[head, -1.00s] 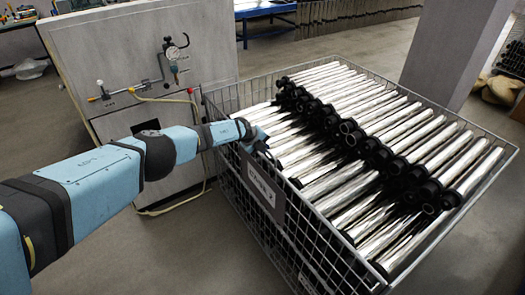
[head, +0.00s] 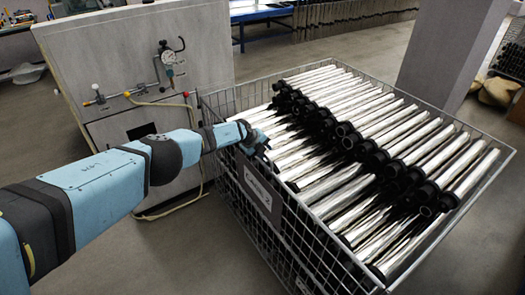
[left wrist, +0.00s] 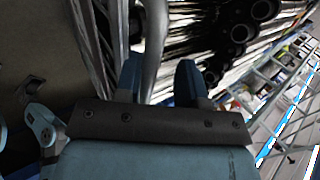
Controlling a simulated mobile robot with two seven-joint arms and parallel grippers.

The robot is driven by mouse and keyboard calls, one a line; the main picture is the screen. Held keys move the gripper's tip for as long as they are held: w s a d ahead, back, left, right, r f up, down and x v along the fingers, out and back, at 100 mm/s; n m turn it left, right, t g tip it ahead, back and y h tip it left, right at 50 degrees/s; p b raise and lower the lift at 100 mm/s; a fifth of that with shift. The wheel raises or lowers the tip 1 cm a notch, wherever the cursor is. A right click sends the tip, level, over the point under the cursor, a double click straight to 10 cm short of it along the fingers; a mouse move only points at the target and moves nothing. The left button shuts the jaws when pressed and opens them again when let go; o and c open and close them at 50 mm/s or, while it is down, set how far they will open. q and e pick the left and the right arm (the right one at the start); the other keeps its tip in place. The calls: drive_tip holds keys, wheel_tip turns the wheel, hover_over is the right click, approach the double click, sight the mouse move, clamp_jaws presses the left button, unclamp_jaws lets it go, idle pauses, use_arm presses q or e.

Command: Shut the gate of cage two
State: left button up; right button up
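A wire cage (head: 476,125) full of shiny metal tubes stands at centre right. A dark plate with white lettering (head: 261,190), too small to read surely, hangs on its near left mesh side. Which panel is the gate is not clear. My left gripper (head: 258,140) is at the top edge of that side, just above the plate. In the left wrist view, its two blue fingers (left wrist: 160,82) stand apart, with a grey rail (left wrist: 154,45) between them. Whether the fingers touch the rail is unclear. My right gripper is not in view.
A grey cabinet (head: 95,62) with a pressure gauge (head: 168,56) and a hose stands behind my left arm. A grey pillar (head: 455,55) stands behind the cage. The floor (head: 150,260) in front of the cage is clear.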

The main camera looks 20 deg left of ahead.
use_arm(q)
drive_tip(key=shift+s+a+r, duration=0.1)
drive_tip(key=shift+s+a, duration=0.05)
drive_tip(key=shift+a, duration=0.1)
drive_tip(key=shift+s+a+r+p, duration=0.1)
drive_tip(key=shift+a+r+p, duration=0.1)
drive_tip(key=shift+r+p, duration=0.3)
drive_tip(key=p+v, duration=0.4)
drive_tip(key=v, duration=0.8)
drive_tip(key=shift+s+r, duration=0.2)
drive_tip(key=shift+r, duration=0.05)
